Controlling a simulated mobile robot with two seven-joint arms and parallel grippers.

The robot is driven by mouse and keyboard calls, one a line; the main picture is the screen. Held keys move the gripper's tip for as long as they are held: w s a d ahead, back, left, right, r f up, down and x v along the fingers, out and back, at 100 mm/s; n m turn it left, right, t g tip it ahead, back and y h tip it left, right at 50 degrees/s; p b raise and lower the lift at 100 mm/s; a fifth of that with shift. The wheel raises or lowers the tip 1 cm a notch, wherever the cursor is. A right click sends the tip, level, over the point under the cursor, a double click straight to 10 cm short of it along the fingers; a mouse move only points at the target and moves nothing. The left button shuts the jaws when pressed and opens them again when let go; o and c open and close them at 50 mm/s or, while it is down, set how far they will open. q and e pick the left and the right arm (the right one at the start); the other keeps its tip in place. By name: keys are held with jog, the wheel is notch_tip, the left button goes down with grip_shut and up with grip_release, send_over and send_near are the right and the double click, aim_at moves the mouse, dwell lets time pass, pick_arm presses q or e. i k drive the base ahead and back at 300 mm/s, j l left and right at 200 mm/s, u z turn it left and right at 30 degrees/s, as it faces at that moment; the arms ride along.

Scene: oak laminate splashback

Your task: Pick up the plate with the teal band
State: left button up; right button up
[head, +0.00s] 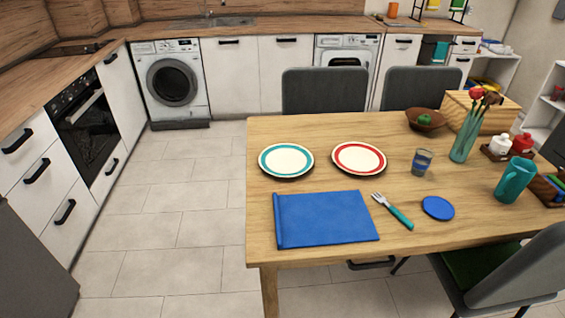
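The plate with the teal band (286,160) lies flat on the wooden table, near its left edge. It has a cream middle and a teal ring near the rim. Nothing lies on it. A similar plate with a red band (359,158) lies just to its right, with a small gap between them. Neither of my grippers shows in the head view.
Chairs stand behind and at right. The floor at left is clear.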

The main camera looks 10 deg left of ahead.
aim_at(282, 160)
jog(key=k+j+z, duration=0.1)
jog(key=j+z, duration=0.2)
jog(key=j, duration=0.65)
jog(key=j+z, duration=0.35)
jog(key=j, duration=0.55)
jog(key=i+j+z, duration=0.2)
jog(key=j, duration=0.25)
jog(key=j+z, duration=0.15)
jog(key=j, duration=0.3)
jog(key=i+j+z, duration=0.1)
jog(key=j, duration=0.2)
jog(key=i+j+z, duration=0.1)
jog(key=j, duration=0.2)
jog(key=i+j+z, duration=0.1)
jog(key=j, duration=0.2)
jog(key=i+j, duration=0.2)
jog(key=j, duration=0.15)
jog(key=i+j+z, duration=0.1)
jog(key=j, duration=0.2)
jog(key=i+j, duration=0.25)
jog(key=j, duration=0.1)
